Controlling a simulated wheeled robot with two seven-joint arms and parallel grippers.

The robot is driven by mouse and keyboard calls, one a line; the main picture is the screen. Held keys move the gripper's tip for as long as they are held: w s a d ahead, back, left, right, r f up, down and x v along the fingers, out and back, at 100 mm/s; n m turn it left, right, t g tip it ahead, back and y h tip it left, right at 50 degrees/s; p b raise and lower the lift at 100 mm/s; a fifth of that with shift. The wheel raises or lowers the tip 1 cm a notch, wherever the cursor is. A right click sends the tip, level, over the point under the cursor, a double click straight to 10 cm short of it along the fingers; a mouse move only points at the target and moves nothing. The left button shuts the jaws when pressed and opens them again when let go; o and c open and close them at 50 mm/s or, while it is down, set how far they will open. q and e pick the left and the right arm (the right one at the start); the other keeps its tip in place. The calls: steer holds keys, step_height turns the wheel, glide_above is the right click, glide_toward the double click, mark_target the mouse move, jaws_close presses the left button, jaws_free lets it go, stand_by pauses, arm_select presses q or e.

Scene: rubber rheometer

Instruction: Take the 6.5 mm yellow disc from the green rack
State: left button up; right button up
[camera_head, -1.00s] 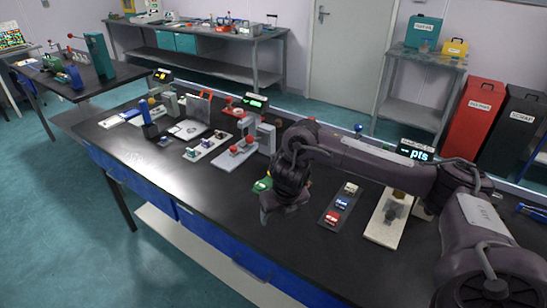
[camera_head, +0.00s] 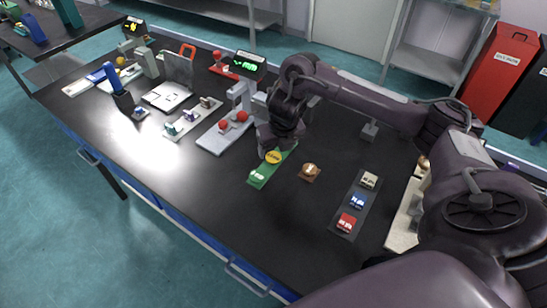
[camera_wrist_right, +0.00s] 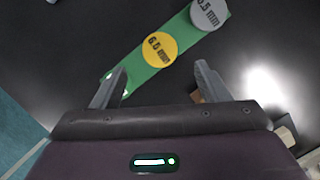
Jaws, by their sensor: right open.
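The green rack (camera_head: 262,173) lies on the black bench in the head view, a narrow strip with a white mark at its near end. The yellow disc (camera_head: 273,157) rests on it; in the wrist view the yellow disc (camera_wrist_right: 160,49) carries a printed mm label. A grey disc (camera_wrist_right: 208,13) marked 5.5 mm sits farther along the rack. My right gripper (camera_head: 268,148) is just behind the yellow disc in the head view. In the wrist view the right gripper (camera_wrist_right: 162,80) is open and empty, its fingers apart, with the yellow disc beyond their tips. My left gripper is out of view.
A small brown block (camera_head: 310,172) sits right of the rack. A dark tray (camera_head: 343,219) with white, blue and red labelled pieces lies farther right. A grey stand with red knobs (camera_head: 213,141) is close on the left. Bare bench lies in front of the rack.

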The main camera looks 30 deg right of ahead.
mark_target(273, 157)
steer(key=x, duration=0.3)
steer(key=shift+w, duration=0.15)
steer(key=shift+w+f, duration=0.25)
steer(key=shift+f, duration=0.4)
steer(key=shift+d, duration=0.1)
steer(key=c, duration=0.6)
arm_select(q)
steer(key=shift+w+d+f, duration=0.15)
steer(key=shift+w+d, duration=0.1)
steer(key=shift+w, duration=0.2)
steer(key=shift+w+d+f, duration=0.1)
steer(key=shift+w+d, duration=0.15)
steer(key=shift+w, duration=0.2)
arm_select(e)
steer(key=c, duration=0.5)
